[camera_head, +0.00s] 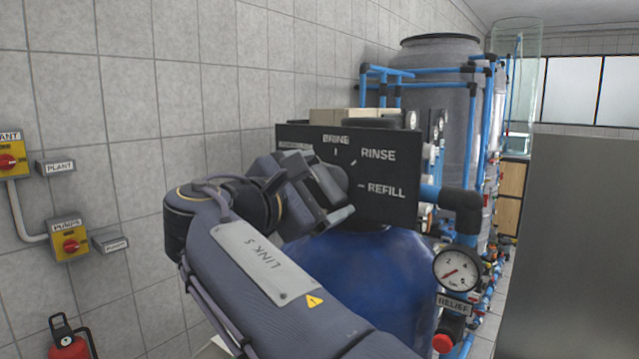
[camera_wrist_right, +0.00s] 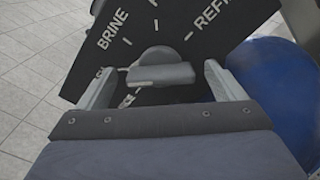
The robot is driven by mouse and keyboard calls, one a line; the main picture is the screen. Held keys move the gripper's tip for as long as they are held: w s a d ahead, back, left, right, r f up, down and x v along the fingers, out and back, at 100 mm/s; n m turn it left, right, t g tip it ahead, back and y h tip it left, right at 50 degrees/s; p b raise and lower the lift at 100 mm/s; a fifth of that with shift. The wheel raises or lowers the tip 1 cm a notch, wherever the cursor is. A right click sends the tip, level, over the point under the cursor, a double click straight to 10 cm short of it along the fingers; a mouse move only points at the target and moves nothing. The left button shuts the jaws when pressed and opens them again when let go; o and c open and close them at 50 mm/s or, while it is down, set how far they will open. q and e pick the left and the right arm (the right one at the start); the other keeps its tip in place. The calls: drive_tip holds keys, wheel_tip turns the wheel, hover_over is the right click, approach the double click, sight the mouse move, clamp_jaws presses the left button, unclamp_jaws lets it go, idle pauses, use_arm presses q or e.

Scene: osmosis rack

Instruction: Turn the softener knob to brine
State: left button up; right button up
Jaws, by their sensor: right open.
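The softener knob (camera_wrist_right: 160,73) is a grey disc with a raised bar grip, on a black panel (camera_head: 388,203). The panel has white marks reading BRINE (camera_head: 336,140), RINSE and REFILL; a further label at the left is partly covered. In the right wrist view the bar lies roughly level across the picture. My right gripper (camera_wrist_right: 158,78) is open, with one finger on each side of the knob and gaps visible. In the head view my right gripper (camera_head: 328,192) is in front of the panel and hides most of the knob. My left gripper is out of view.
A blue tank (camera_head: 370,270) stands below the panel. A pressure gauge (camera_head: 457,270) and a red relief knob (camera_head: 442,343) are at its right, with blue pipes behind. Yellow switch boxes (camera_head: 70,241) and a fire extinguisher (camera_head: 68,346) are at the left wall.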

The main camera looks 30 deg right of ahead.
drive_tip(key=c, duration=1)
drive_tip(key=shift+f+m+b, duration=0.25)
drive_tip(key=shift+m+b, duration=0.45)
drive_tip(key=shift+b, duration=0.35)
drive_tip(key=m+b, duration=0.3)
drive_tip(key=shift+f, duration=0.1)
drive_tip(key=shift+m+b, duration=1.8)
drive_tip(key=shift+m, duration=0.4)
